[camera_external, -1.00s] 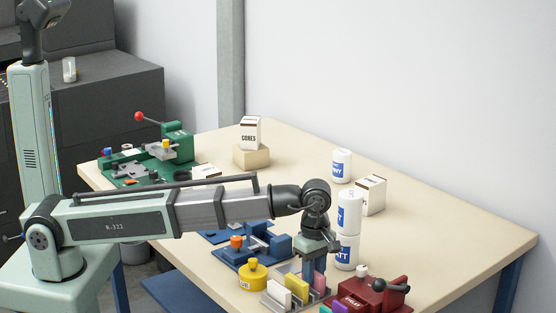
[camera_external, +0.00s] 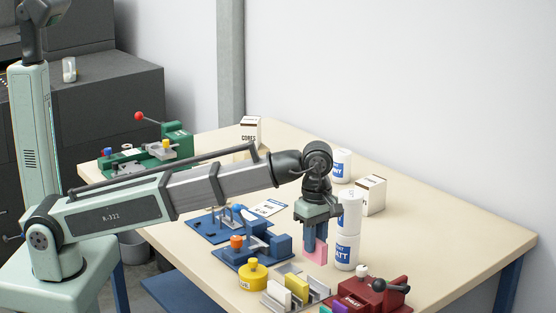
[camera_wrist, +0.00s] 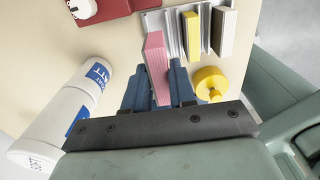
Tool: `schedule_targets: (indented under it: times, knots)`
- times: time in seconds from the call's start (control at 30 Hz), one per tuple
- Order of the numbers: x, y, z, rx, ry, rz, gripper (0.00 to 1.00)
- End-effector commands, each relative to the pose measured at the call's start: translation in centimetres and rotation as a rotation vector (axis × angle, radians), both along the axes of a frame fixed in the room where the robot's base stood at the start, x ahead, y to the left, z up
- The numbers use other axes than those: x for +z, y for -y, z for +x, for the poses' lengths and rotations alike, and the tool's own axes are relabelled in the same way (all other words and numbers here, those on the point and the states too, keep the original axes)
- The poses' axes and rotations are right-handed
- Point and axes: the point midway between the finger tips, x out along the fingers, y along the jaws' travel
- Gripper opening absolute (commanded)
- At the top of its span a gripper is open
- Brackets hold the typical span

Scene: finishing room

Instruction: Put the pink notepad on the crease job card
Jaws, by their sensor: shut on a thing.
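The pink notepad (camera_external: 318,255) is held upright between the blue fingers of my gripper (camera_external: 314,240), above the table beside the white tubs. In the wrist view the pink notepad (camera_wrist: 155,62) stands out between the two fingers (camera_wrist: 157,84). A white card (camera_external: 266,208) with dark print lies on the table behind the blue tool; its print is too small to read, so I cannot tell whether it is the crease job card. My gripper is in front of it and to its right, apart from it.
A metal rack (camera_external: 286,283) holds a yellow and a white pad below my gripper. Stacked white tubs (camera_external: 347,252) stand close to its right. A blue tool (camera_external: 256,250), a yellow pot (camera_external: 252,274) and a red tool (camera_external: 372,294) are nearby. The right table area is clear.

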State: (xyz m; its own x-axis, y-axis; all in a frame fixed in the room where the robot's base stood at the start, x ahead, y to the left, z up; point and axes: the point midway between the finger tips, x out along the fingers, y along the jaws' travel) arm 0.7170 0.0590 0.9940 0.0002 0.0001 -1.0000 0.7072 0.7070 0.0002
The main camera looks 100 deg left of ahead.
Motion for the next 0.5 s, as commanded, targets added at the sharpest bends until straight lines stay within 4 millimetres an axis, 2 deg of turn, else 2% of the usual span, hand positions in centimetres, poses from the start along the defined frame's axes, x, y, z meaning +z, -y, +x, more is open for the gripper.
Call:
schedule_targets:
  times: [0.1,0.33,0.5]
  knots:
    - [0.7,0.0,0.0,0.000,0.000,0.000,0.00]
    - [0.9,-0.4,0.0,0.006,0.000,0.000,0.00]
    - [0.9,-2.9,-0.3,0.044,0.000,0.000,0.00]
